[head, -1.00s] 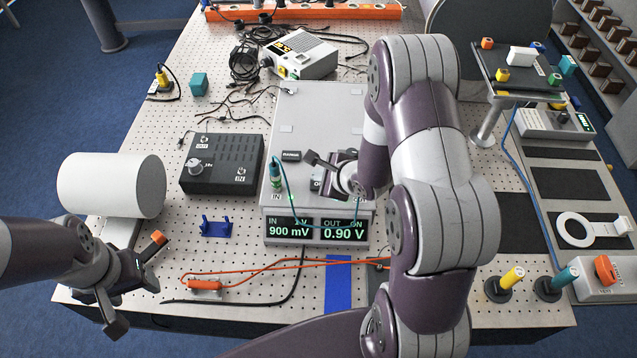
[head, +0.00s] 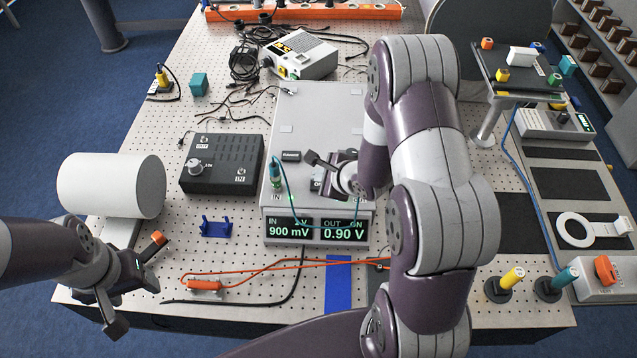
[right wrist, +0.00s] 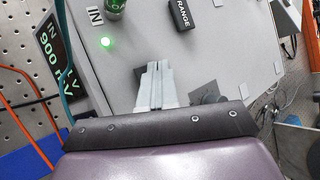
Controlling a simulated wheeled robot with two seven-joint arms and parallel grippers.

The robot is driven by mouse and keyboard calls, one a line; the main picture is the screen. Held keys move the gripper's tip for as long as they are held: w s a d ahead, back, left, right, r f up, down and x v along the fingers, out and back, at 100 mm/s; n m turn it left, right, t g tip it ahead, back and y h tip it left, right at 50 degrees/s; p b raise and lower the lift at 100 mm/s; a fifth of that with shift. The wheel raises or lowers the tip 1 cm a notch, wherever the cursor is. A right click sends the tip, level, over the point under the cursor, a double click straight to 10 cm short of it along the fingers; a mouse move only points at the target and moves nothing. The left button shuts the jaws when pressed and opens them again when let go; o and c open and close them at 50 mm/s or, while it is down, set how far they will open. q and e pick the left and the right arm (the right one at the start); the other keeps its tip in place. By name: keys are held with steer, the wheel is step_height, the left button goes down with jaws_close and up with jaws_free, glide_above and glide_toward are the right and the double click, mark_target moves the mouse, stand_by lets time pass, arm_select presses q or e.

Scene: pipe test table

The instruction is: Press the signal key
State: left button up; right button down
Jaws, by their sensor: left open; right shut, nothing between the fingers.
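A grey instrument box (head: 310,115) stands in the middle of the table. Its front displays (head: 316,230) read IN 900 mV and OUT ON 0.90 V. A dark key (head: 316,185) beside my right gripper is mostly hidden, so its label cannot be read. A black RANGE key (head: 291,155) sits nearby and also shows in the right wrist view (right wrist: 183,15). My right gripper (right wrist: 155,85) is shut and empty, low over the box top; contact cannot be told. My left gripper (head: 137,282) is open and empty at the table's front left.
A black box with a knob (head: 222,165) stands left of the instrument. A white cylinder (head: 110,185) lies near my left arm. A teal lead (head: 287,190) loops over the instrument's front. An orange cable (head: 205,285) lies in front. My right arm covers much of the right side.

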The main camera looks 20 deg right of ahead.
steer(key=shift+f, duration=0.1)
stand_by(0.3)
steer(key=shift+f, duration=0.35)
steer(key=shift+f, duration=0.45)
stand_by(0.7)
steer(key=shift+r, duration=0.15)
steer(key=shift+r+p, duration=0.7)
steer(key=shift+p, duration=0.3)
step_height(320, 180, up, 5)
steer(key=p, duration=0.6)
steer(key=shift+r, duration=0.15)
